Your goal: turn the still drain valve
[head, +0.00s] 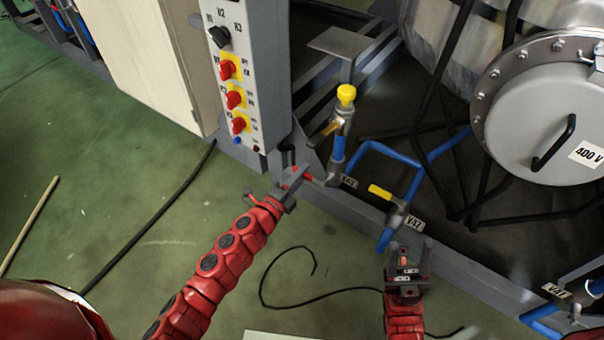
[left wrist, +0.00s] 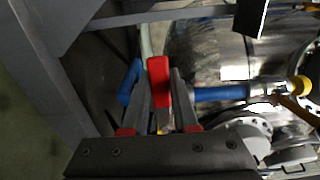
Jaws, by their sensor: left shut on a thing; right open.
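A red valve handle (head: 308,176) sits on the low pipework beside the tag V45 (head: 349,182). My left gripper (head: 292,181) reaches it from the lower left and is shut on it. In the left wrist view the red handle (left wrist: 159,80) stands upright between the two grey fingers (left wrist: 162,105). The valve body behind it is mostly hidden there. My right gripper (head: 408,264) is open and empty, just below the valve with a yellow handle (head: 380,192) tagged V47 (head: 413,223). No tag in view names the still drain.
A grey control panel (head: 240,70) with red knobs stands above the left gripper. Blue pipes (head: 395,155) and a grey frame beam (head: 450,257) run close by. A large round metal vessel (head: 545,110) is at right. A black cable (head: 290,290) lies on the green floor.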

